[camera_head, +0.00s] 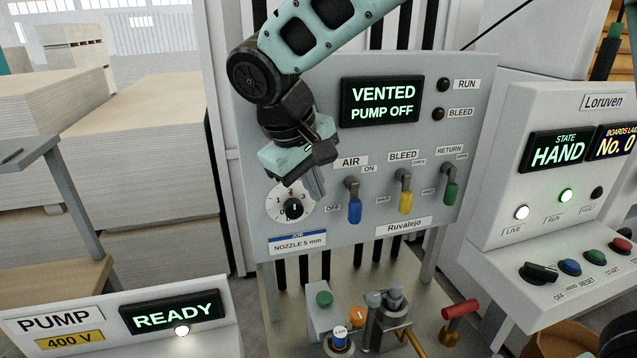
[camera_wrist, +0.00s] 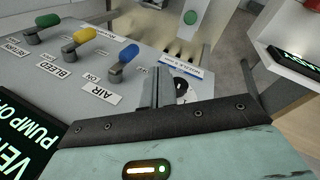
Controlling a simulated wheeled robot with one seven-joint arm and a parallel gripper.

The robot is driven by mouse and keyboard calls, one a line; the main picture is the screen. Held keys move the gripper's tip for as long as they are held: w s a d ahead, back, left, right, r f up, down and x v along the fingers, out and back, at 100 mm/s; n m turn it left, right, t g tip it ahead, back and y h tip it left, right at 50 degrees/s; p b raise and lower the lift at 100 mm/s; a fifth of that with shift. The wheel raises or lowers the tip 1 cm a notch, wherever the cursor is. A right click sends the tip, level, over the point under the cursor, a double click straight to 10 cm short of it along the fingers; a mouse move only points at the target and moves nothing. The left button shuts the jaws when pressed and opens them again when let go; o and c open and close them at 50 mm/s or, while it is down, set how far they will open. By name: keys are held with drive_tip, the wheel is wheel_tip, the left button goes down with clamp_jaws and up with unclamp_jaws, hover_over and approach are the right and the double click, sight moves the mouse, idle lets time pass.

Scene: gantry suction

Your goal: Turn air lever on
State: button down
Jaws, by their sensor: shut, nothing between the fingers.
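The air lever has a blue handle (camera_head: 355,210) that hangs down from its grey pivot, under the AIR label, with OFF at its left and ON at its upper right. Its blue handle also shows in the wrist view (camera_wrist: 128,54). My gripper (camera_head: 318,192) is shut and empty, just left of the lever near the dial, with a small gap visible between them. In the wrist view, its fingers (camera_wrist: 158,88) are together beside the lever. Whether the fingertips touch the panel cannot be told.
The yellow bleed lever (camera_head: 406,201) and green return lever (camera_head: 451,193) hang right of the air lever. The dial (camera_head: 292,207) is partly behind my gripper. The display (camera_head: 381,101) reads VENTED, PUMP OFF. Valves and a red handle (camera_head: 460,309) stand below the panel.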

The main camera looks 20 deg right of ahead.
sight(353, 201)
drive_tip(key=shift+w+r, duration=0.25)
drive_tip(key=shift+w, duration=0.2)
drive_tip(key=shift+w+d+f+p, duration=0.6)
drive_tip(key=shift+d+f+p, duration=0.5)
drive_tip(key=shift+f, duration=0.45)
drive_tip(key=shift+w+d+f+p, duration=0.55)
drive_tip(key=shift+d+f+p, duration=0.45)
drive_tip(key=shift+f, duration=0.6)
drive_tip(key=shift+w+d+f+p, duration=0.6)
drive_tip(key=shift+d+f+p, duration=0.25)
drive_tip(key=shift+d+f, duration=0.6)
